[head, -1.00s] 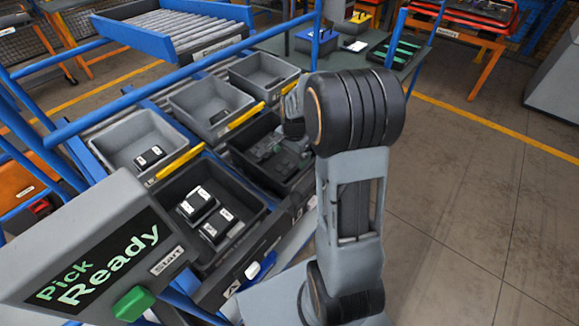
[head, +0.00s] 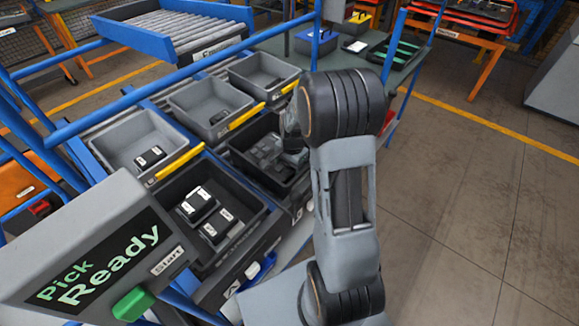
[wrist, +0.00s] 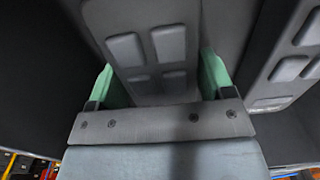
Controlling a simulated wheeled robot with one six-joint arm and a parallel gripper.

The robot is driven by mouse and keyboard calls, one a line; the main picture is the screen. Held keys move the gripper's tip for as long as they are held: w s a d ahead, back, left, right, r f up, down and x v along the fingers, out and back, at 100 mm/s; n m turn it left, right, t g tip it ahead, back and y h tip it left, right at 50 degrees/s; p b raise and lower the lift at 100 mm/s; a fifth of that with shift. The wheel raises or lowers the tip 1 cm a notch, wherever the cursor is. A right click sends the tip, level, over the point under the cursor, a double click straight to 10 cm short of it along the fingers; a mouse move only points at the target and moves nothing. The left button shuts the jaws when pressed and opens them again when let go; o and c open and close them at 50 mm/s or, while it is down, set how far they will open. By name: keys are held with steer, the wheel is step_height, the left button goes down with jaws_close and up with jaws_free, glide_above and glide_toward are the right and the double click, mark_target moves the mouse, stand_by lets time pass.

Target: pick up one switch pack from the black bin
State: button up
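Several dark grey switch packs (head: 262,152) with raised rectangular pads lie in a black bin (head: 240,163) in the middle of the head view. My gripper (head: 291,157) reaches down into that bin at its right side, its fingers mostly hidden there. In the wrist view my gripper (wrist: 166,85) has green fingers spread apart, one on each side of a switch pack (wrist: 150,50). The pack sits between them; a firm hold is not visible. Another switch pack (wrist: 290,65) lies to the right.
A second dark bin (head: 249,231) in front holds two black items with white labels. Grey bins (head: 118,134) stand to the left and behind. A Pick Ready panel (head: 95,262) with a green button is at the lower left. Open floor lies right.

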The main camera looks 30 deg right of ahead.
steer(key=c, duration=0.6)
steer(key=shift+r, duration=0.1)
steer(key=shift+c, duration=0.2)
